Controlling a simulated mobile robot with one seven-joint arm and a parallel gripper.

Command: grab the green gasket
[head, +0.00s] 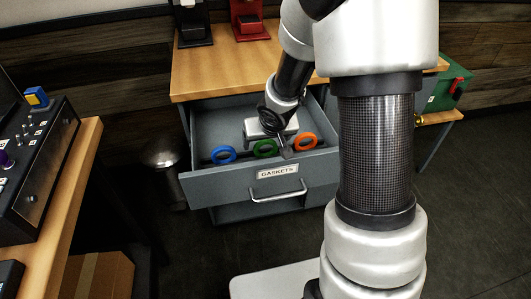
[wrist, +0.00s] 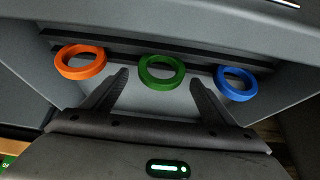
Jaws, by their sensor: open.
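The green gasket (head: 265,148) is a ring standing in a rack inside the open drawer, between the blue and orange gaskets. It also shows in the wrist view (wrist: 161,84), at the middle. My gripper (head: 283,148) is inside the drawer beside the green gasket. In the wrist view its two fingers (wrist: 160,82) are spread apart, one on each side of the green gasket in the picture. The jaws are open and hold nothing. I cannot tell how far the fingertips are from the ring.
The blue gasket (head: 223,155) and the orange gasket (head: 304,142) stand on either side in the same drawer (head: 233,190), labelled GASKETS. The drawer's front and side walls surround my gripper. A wooden worktop (head: 215,72) is above and behind. A control panel (head: 35,170) stands at left.

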